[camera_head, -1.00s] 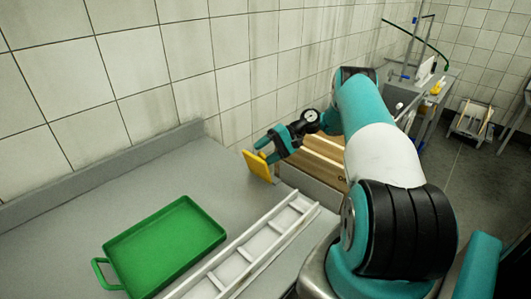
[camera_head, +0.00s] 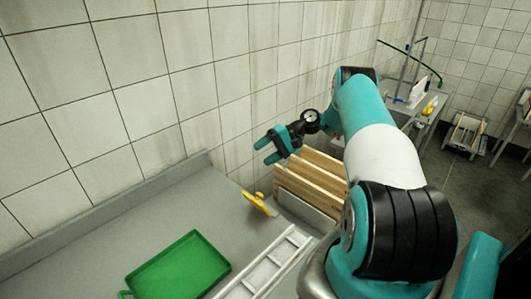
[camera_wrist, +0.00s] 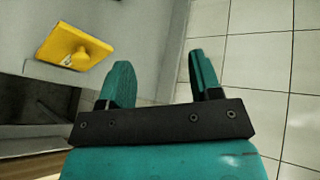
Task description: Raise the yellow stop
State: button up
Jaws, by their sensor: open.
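The yellow stop (camera_head: 262,206) is a small plate with a yellow knob on it. In the head view it sits near the grey counter's far right edge, just beyond the end of the white slotted rail, and looks tilted. In the wrist view the yellow stop (camera_wrist: 72,46) is at the upper left, its flat face and knob showing. My gripper (camera_head: 266,149) is open and empty, above the stop and apart from it. How the stop is mounted cannot be made out.
A green tray (camera_head: 180,268) lies on the grey counter (camera_head: 120,232). The white slotted rail (camera_head: 268,262) runs to its right. Wooden boards (camera_head: 315,175) stand below and right of my gripper. The tiled wall (camera_head: 120,90) rises close behind.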

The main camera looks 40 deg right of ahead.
notch_tip(320, 180, up, 3)
jog(key=shift+r+p, duration=0.1)
jog(key=shift+p, duration=0.75)
